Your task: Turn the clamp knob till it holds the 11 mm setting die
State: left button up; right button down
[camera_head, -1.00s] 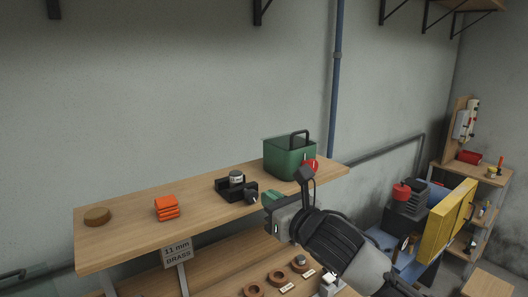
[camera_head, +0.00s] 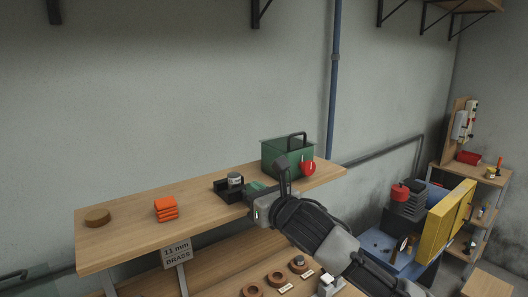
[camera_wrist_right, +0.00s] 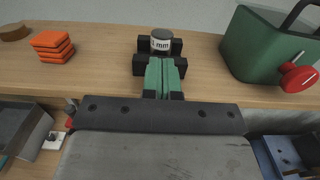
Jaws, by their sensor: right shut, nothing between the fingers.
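The black clamp (camera_head: 222,188) stands on the upper wooden shelf, with the grey setting die (camera_head: 235,179) upright in it. In the right wrist view the die (camera_wrist_right: 161,41) shows a label partly readable as "mm", between the dark blocks of the clamp (camera_wrist_right: 140,64). My right gripper (camera_head: 252,190) is at the clamp's front right side. In the right wrist view its green fingers (camera_wrist_right: 161,73) are together, with their tips at the front of the clamp. The clamp knob is hidden behind the fingers; I cannot tell whether they touch it. My left gripper is not in view.
Orange stacked pads (camera_head: 166,208) and a round wooden disc (camera_head: 97,217) lie to the left. A sign reading "11 mm BRASS" (camera_head: 177,252) hangs below the shelf edge.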

jog(key=shift+f, duration=0.25)
dwell(0.3)
jog(key=shift+f, duration=0.1)
jog(key=shift+w+d+p, duration=0.15)
jog(key=shift+d+p, duration=0.05)
jog(key=shift+p, duration=1.8)
